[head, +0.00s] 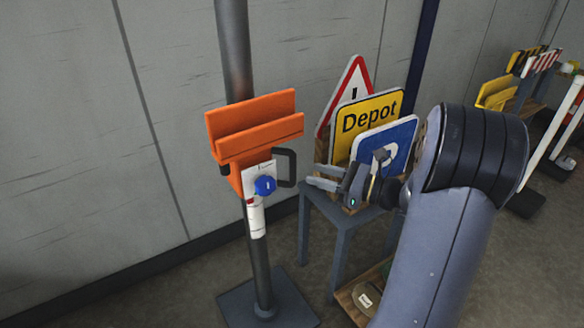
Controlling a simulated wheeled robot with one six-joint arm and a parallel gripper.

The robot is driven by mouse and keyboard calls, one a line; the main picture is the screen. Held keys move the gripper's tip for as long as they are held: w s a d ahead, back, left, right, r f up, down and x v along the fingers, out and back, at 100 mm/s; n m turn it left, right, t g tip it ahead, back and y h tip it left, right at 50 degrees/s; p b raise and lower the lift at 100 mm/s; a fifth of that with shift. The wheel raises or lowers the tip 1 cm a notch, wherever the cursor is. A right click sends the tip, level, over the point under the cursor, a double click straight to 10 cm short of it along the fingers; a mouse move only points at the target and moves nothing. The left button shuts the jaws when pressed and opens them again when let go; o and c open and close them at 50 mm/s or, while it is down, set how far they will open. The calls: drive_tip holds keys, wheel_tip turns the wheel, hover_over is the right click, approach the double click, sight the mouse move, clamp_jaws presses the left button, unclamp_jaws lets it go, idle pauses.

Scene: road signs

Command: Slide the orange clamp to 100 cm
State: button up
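The orange clamp (246,138) sits on the upright grey pole (235,55), which stands on a square base plate (268,302). A white label with small print (257,219) is on the pole just below; I cannot read any height marks. My gripper (318,177) is to the right of the handle, pointing left, its two fingers apart with nothing visible between them. It appears clear of the handle.
A grey table (343,224) behind my gripper holds a yellow Depot sign (368,118), a blue sign (398,142) and a red-edged triangle sign (343,88). A wooden tray (350,303) is below. Barriers stand at right. Floor left of the pole is clear.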

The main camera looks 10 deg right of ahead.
sight(293, 180)
drive_tip(key=b+x, duration=0.1)
drive_tip(key=x, duration=0.6)
drive_tip(key=shift+w+a, duration=0.1)
drive_tip(key=shift+a, duration=0.1)
clamp_jaws()
